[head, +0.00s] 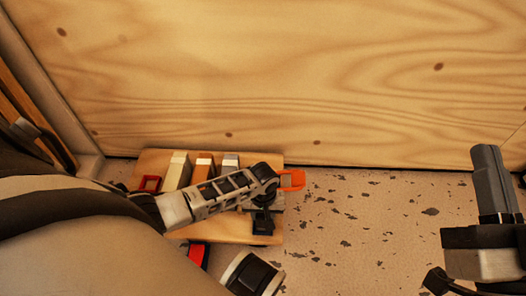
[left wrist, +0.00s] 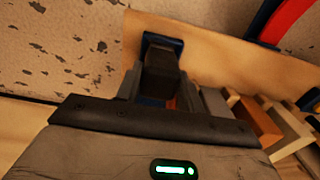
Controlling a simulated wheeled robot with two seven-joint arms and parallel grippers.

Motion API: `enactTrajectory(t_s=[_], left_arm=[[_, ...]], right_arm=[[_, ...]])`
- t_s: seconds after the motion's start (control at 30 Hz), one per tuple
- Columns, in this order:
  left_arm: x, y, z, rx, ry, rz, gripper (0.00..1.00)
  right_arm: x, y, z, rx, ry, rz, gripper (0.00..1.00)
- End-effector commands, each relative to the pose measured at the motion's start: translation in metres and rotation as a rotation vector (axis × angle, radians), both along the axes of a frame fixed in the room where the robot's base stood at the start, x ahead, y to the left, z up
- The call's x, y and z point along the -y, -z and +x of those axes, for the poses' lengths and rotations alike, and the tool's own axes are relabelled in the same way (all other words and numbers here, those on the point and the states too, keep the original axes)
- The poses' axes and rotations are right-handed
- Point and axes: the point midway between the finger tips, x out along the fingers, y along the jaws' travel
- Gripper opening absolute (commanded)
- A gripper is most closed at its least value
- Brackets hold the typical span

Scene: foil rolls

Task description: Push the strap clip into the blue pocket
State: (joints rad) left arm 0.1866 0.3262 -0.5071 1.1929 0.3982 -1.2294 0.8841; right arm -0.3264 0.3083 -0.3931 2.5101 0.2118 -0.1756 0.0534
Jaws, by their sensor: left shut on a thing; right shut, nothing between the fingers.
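My left gripper (head: 262,221) reaches over the right part of a wooden board, shown in the left wrist view with its fingers (left wrist: 160,76) shut. Between them is a dark block-like piece, which seems to be the strap clip (left wrist: 161,57). Fingers and clip are hard to tell apart. The blue pocket (left wrist: 176,41) shows as a blue rim close around the far end of the dark piece. How deep the clip sits is hidden. In the head view my arm covers the pocket. My right gripper (head: 489,182) is shut and empty at the far right.
A plywood wall (head: 300,70) closes off the back. The speckled surface (head: 390,210) between the grippers is free.

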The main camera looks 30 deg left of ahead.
Motion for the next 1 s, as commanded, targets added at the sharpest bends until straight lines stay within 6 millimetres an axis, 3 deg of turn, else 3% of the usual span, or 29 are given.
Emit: enactTrajectory(t_s=[0.47, 0.5, 0.57, 1.0], left_arm=[[0.0, 0.0059, 0.0006, 0.001, 0.0, 0.0, 0.14], [-0.0001, 0.0055, 0.0007, 0.001, 0.0, 0.0, 0.49], [0.0, 0.0054, 0.0006, 0.001, 0.0, 0.0, 0.63], [0.0, 0.0027, 0.0001, 0.0, 0.0, 0.0, 0.63]], right_arm=[[0.0001, 0.0025, 0.0, -0.001, 0.0, -0.001, 0.0], [0.0001, 0.0021, 0.0001, 0.0, 0.0, 0.0, 0.0], [0.0001, 0.0021, 0.0001, 0.0, 0.0, 0.0, 0.0], [-0.0008, 0.0026, 0.0008, -0.025, -0.009, 0.004, 0.0]])
